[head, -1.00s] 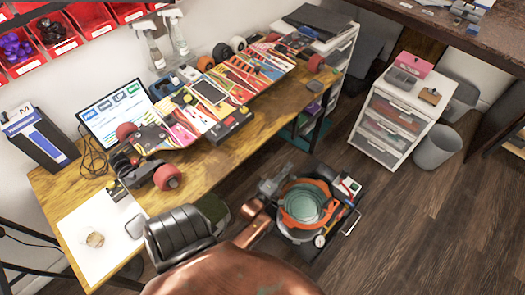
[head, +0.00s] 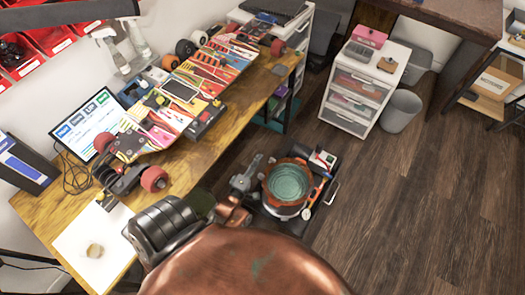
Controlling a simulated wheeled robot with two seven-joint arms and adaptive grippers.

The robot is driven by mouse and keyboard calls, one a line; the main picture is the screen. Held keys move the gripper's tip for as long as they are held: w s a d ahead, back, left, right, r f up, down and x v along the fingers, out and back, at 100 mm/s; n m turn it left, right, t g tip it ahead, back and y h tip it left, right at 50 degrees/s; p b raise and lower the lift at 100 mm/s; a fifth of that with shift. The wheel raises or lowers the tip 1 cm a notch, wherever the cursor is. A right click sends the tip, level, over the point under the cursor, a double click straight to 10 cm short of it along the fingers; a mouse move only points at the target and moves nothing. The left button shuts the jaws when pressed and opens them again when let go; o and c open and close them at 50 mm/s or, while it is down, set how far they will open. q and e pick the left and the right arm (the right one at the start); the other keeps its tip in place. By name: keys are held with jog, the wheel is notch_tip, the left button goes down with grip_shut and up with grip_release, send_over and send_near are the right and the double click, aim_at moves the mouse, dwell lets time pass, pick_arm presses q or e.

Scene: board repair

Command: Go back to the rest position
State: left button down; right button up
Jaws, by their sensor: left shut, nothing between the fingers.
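My left gripper (head: 254,171) shows in the middle of the head view. It is grey and shut with nothing in it. It is just left of the orange-rimmed pot with a green inside (head: 288,182), seen from above. I cannot tell its exact height over the things around it. My copper and black arm parts fill the bottom middle and hide what lies below them. My right gripper is not in view.
A wooden workbench (head: 187,173) with a skateboard-like board (head: 158,128) and a monitor (head: 88,122) lies left. A dark tray (head: 318,208) carries the pot and tools. A white drawer unit (head: 352,122) and grey bin (head: 401,111) stand right. The floor (head: 430,215) there is clear.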

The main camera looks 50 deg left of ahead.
pick_arm(q)
jog(key=shift+v, duration=1)
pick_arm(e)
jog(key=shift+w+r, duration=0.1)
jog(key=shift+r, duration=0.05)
